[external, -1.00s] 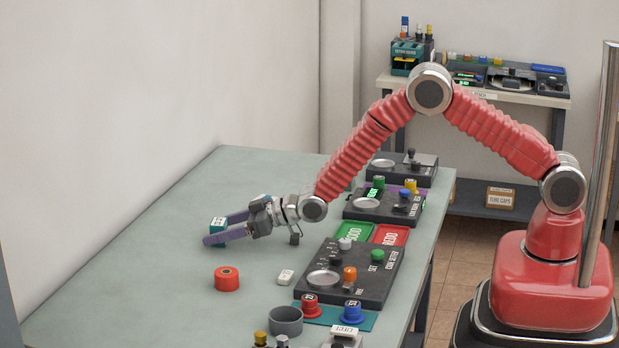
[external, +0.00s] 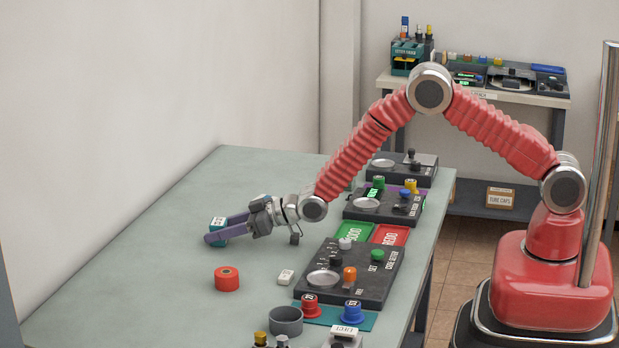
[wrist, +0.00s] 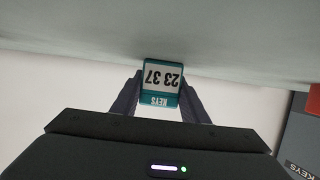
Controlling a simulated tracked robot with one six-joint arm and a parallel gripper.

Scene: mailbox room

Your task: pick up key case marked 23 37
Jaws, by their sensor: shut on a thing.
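In the external view the key case (external: 218,224) shows as a teal and white block at the tips of my gripper's purple fingers (external: 222,232). The gripper lies low over the far left part of the table. I cannot tell whether the case touches the tabletop.
A red round container (external: 227,279) and a small white block (external: 286,277) lie on the table (external: 150,285) nearer the camera. Dark control panels (external: 349,272) and green and red trays (external: 390,235) line the right edge. The table's left part is mostly clear.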

